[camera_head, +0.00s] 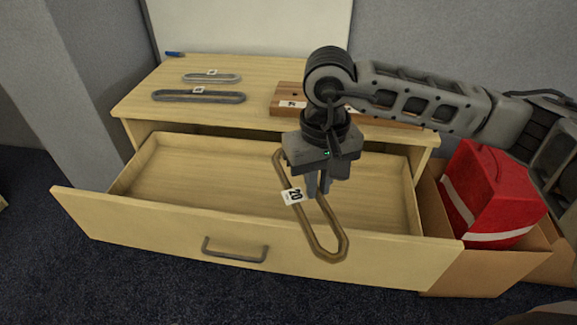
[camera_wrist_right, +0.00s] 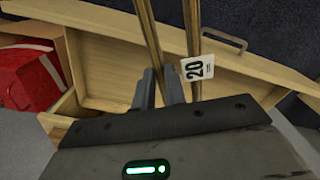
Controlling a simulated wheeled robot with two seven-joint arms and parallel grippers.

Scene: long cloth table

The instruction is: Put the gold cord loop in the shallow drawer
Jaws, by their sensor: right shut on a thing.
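The gold cord loop (camera_head: 326,246) is a long brown-gold oval with a white tag marked 20. My right gripper (camera_head: 318,192) is shut on the gold cord loop and holds it above the open shallow drawer (camera_head: 190,170). The loop's near end overlaps the drawer's front panel in the head view. In the right wrist view the gripper (camera_wrist_right: 172,88) has the loop (camera_wrist_right: 150,35) between and beyond its fingers, with the tag to the right. The drawer (camera_wrist_right: 120,80) lies below and looks empty. My left gripper is not in view.
On the desk top (camera_head: 150,110) lie a silver loop (camera_head: 226,78) and a dark grey loop (camera_head: 170,97), both tagged, a blue pen (camera_head: 175,54) and a wooden block (camera_head: 285,97). A red bag (camera_head: 490,185) sits in a cardboard box (camera_head: 436,245) right of the drawer.

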